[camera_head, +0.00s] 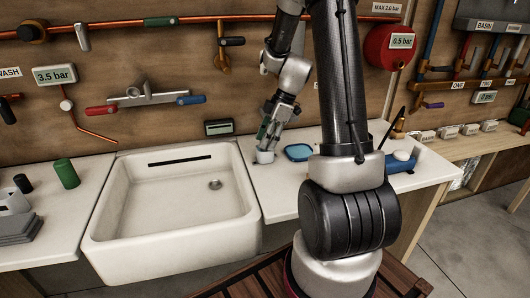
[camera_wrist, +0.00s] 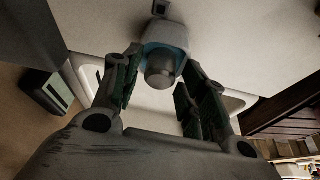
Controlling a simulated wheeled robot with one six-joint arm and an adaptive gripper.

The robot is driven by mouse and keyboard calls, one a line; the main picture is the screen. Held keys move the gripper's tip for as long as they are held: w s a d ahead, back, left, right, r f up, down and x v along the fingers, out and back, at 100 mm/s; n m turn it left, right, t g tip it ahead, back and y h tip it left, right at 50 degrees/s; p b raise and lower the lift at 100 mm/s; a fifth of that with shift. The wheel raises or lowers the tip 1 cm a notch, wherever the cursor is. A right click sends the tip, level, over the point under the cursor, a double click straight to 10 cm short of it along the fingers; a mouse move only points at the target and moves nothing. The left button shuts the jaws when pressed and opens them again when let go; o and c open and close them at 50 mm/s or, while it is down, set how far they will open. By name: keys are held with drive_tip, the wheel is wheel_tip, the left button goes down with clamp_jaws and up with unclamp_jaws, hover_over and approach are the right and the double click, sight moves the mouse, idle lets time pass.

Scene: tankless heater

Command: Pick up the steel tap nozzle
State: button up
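In the head view my gripper (camera_head: 268,138) points down over the counter just right of the sink. A small pale grey, cup-like piece (camera_head: 264,157) is directly below its fingertips at the counter; I take it to be the tap nozzle. In the wrist view my fingers (camera_wrist: 160,62) stand apart, one on each side of a piece with a steel cylindrical end (camera_wrist: 161,70), a blue band and a wider pale part. The fingertips are close to its sides. Whether they touch it, and whether it rests on the counter, I cannot tell.
A blue dish (camera_head: 298,152) lies just right of my gripper. The white sink (camera_head: 112,212) is to the left. A small dark display (camera_head: 218,127) and a tap (camera_head: 150,97) with red and blue handles are at the wall. A green cylinder (camera_head: 66,173) stands far left.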

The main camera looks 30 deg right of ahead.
clamp_jaws()
wheel_tip(320, 180, up, 10)
idle(0.5)
idle(0.4)
